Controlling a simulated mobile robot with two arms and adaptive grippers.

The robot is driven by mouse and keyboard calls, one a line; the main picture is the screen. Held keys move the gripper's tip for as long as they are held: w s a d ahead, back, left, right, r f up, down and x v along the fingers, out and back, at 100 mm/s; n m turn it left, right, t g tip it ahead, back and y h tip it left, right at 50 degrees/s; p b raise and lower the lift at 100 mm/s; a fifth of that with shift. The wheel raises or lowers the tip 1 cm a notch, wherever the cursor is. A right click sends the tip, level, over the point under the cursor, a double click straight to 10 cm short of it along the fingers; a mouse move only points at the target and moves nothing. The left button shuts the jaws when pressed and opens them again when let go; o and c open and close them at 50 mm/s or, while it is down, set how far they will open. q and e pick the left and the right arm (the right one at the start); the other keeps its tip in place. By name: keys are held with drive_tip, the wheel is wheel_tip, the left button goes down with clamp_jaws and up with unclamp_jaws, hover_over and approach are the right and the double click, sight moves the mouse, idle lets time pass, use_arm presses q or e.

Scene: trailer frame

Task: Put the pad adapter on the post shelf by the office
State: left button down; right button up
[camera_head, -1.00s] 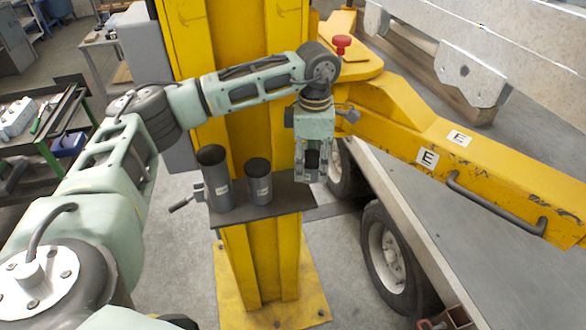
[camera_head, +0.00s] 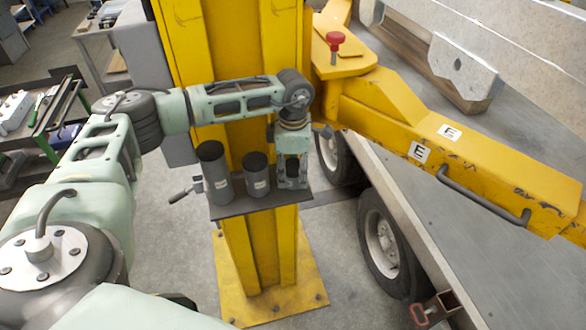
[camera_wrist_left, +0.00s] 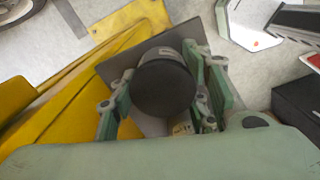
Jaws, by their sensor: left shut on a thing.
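My left gripper (camera_head: 292,180) is shut on a dark round thing, apparently the pad adapter; its round dark end (camera_wrist_left: 165,87) shows between the fingers in the left wrist view. In the head view the fingers mostly hide it. The gripper points down at the right end of the grey post shelf (camera_head: 228,208), which is fixed to the yellow post. I cannot tell whether the held thing touches the shelf. The shelf also shows beyond the fingers in the left wrist view (camera_wrist_left: 117,68). My right gripper is not in view.
A tall dark grey cylinder (camera_head: 216,175) and a shorter one (camera_head: 256,178) stand on the shelf, left of the gripper. The yellow post (camera_head: 235,55) rises behind. A yellow trailer beam (camera_head: 440,150) and wheel (camera_head: 385,245) are to the right. A tool cart (camera_head: 45,115) stands far left.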

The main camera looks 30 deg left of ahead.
sight(293, 165)
use_arm(q)
drive_tip(key=c, duration=1)
unclamp_jaws()
drive_tip(key=shift+r, duration=0.2)
wheel_tip(293, 165, up, 11)
drive_tip(key=b, duration=0.4)
drive_tip(key=shift+f, duration=0.2)
drive_tip(key=shift+r, duration=0.6)
